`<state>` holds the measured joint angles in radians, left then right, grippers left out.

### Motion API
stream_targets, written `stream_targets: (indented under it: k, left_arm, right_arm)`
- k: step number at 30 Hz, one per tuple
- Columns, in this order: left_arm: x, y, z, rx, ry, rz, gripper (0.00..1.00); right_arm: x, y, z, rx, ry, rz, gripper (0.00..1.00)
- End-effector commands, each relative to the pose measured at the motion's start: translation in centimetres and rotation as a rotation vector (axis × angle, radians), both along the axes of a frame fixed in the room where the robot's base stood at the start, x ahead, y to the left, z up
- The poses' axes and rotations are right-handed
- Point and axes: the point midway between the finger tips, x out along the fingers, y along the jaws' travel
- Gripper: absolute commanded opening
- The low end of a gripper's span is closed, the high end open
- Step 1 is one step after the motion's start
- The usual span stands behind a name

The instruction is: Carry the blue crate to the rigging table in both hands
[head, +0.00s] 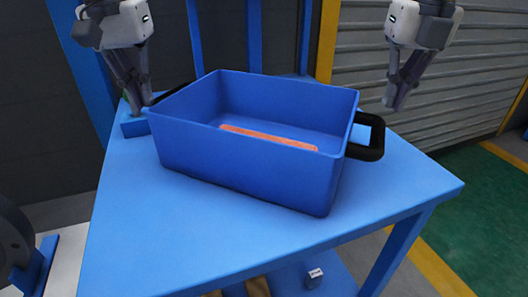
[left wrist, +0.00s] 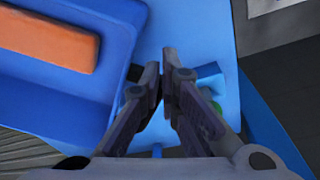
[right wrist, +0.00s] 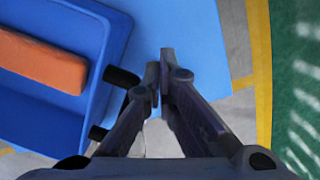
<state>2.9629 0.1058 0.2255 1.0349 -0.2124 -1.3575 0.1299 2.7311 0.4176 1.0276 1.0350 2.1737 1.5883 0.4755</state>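The blue crate (head: 250,165) stands upright on a blue table (head: 190,225). An orange-red bar (head: 268,137) lies on its floor. Its right black handle (head: 372,138) sticks out clear; the left handle (head: 175,92) is partly hidden. My left gripper (head: 142,103) hangs near the left handle, its fingertips close together with nothing seen between them. Contact with that handle cannot be told. My right gripper (head: 391,104) is shut and empty, above and apart from the right handle. Both also show in the left wrist view (left wrist: 162,72) and right wrist view (right wrist: 160,65).
A small blue block (head: 134,126) sits at the table's back left, with something green (left wrist: 217,108) by it. Several items, including a small grey box (head: 314,277), lie on the lower shelf. The table top is bare in front. Green floor (head: 480,215) lies to the right.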

Motion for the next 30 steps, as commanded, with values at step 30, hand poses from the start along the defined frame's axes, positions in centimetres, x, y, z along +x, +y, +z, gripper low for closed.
stream_targets:
  k: [30]
  left_arm:
    - [-0.7,1.7,7.3,-0.002,-0.007,0.004,0.22]
  right_arm:
    - [0.0,-1.5,-0.2,0.002,0.004,-0.002,0.21]
